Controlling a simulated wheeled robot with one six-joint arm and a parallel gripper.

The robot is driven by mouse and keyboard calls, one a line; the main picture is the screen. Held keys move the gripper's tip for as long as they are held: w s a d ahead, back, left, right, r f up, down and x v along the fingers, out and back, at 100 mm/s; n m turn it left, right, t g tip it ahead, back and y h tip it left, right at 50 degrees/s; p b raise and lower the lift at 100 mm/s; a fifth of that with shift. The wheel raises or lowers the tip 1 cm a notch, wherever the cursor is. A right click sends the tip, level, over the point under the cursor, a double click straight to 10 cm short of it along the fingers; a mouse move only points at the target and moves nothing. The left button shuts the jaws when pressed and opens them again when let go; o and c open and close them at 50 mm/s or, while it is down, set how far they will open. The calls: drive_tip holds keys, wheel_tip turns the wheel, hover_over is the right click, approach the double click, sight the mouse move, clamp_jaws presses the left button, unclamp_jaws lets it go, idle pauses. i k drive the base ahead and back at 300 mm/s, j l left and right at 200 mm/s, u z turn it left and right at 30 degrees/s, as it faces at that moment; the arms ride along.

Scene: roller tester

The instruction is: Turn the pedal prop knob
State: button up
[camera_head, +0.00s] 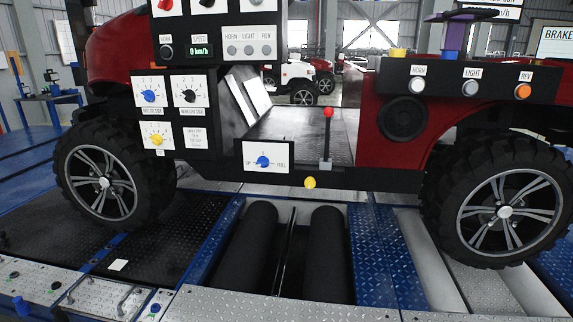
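No label that I can read says pedal prop, so I cannot tell for sure which knob it is. A blue knob (263,162) sits on a small white plate on the vehicle's lower sill, with small markings on both sides and above. On the black panel at upper left are another blue knob (150,96), a black knob (189,96) and a yellow knob (157,140), each on a white plate. Their small lettering is too fine to read surely. My gripper is not in view.
A red-tipped lever (328,114) stands on the vehicle floor right of the sill plate. A box with HORN, LIGHT and REV buttons (471,87) is at upper right. Two black rollers (325,255) lie in the pit between the wheels. Metal walkway (290,304) runs along the front.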

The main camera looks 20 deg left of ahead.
sight(263, 162)
drive_tip(key=u, duration=1)
drive_tip(key=i+j+u, duration=0.1)
drive_tip(key=j, duration=0.3)
drive_tip(key=i, duration=0.05)
